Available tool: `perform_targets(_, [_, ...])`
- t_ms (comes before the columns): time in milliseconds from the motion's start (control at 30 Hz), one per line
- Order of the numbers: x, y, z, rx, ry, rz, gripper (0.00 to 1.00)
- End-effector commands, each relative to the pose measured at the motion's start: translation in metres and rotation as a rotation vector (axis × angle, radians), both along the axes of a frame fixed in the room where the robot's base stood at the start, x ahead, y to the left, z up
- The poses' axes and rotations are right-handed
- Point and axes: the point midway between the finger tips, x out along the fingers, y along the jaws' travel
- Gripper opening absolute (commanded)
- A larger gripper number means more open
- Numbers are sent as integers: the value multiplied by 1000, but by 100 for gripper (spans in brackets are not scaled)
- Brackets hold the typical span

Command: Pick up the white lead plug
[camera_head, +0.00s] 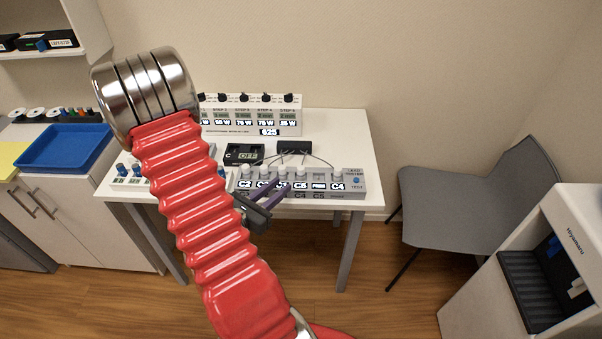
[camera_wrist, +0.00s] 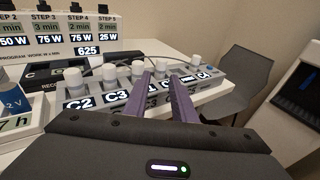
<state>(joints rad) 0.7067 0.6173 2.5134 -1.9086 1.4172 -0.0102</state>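Several white lead plugs stand upright in a row on the grey lead tester (camera_head: 357,190), one of them a white plug (camera_head: 300,173) near the row's middle. The tester also shows in the wrist view, where a white plug (camera_wrist: 160,69) appears between and just beyond the purple fingertips of my gripper (camera_wrist: 161,78). Other white plugs (camera_wrist: 109,74) stand left of the fingers, and one (camera_wrist: 195,62) stands to the right. My gripper (camera_head: 281,184) is open, with a gap between its fingers, at the tester's front. I cannot tell whether it touches a plug.
The tester sits at the front of a white table (camera_head: 345,140). Behind it are a recorder showing OFF (camera_head: 245,153), a black box (camera_head: 294,147) with thin leads and a program panel (camera_head: 250,115). A grey chair (camera_head: 480,190) and a white cabinet (camera_head: 480,290) stand right.

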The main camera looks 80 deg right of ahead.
Motion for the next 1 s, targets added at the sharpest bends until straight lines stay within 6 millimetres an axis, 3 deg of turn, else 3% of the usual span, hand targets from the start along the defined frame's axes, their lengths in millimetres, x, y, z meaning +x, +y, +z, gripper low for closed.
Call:
perform_targets(500, [-20,-50,-8,0,-1,-3,24])
perform_targets(1000, [-23,-56,-9,0,0,-1,24])
